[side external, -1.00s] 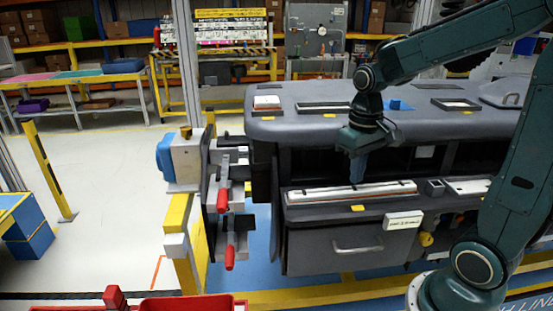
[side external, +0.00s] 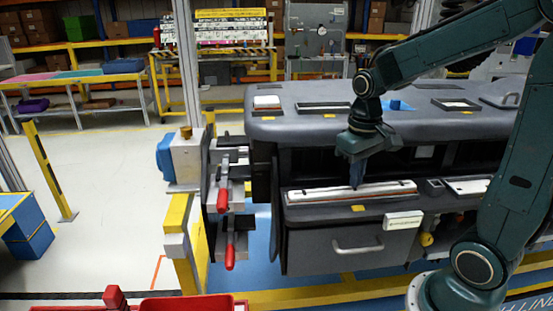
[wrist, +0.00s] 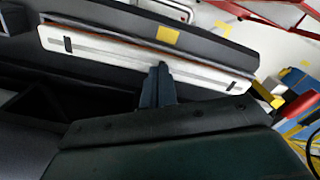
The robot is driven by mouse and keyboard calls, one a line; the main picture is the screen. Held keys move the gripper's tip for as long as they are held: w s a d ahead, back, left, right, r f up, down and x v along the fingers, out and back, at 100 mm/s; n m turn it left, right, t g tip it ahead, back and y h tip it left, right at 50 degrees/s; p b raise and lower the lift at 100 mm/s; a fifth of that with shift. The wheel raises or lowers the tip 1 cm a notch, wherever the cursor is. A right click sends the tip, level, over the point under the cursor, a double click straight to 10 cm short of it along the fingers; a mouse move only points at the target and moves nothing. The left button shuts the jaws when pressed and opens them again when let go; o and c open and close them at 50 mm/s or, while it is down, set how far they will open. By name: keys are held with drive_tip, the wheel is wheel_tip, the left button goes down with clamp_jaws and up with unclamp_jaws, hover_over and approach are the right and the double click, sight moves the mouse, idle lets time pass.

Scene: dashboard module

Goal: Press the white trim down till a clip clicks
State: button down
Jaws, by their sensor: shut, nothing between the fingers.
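The white trim (side external: 318,194) is a long narrow strip on the lower front ledge of the dark dashboard (side external: 300,228). It also shows in the wrist view (wrist: 105,48), with a dark slot near each end and a reddish-brown line along one long edge. My gripper (side external: 356,184) points down at the trim near its middle, with its fingers together and nothing held. In the wrist view the fingertips (wrist: 161,70) overlap the trim's near edge, right of its middle. I cannot tell whether they touch it. The clips under the trim are hidden.
A yellow tag (side external: 358,208) is on the ledge in front of the trim. The dashboard's upper shelf (side external: 290,127) overhangs behind my gripper. Red-handled clamps (side external: 223,201) stand to the left. A white label block (side external: 403,220) is on the front face.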

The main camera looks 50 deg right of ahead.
drive_tip(key=shift+f, duration=0.6)
idle(0.9)
drive_tip(key=shift+r, duration=0.15)
wheel_tip(320, 180, up, 8)
idle(1.0)
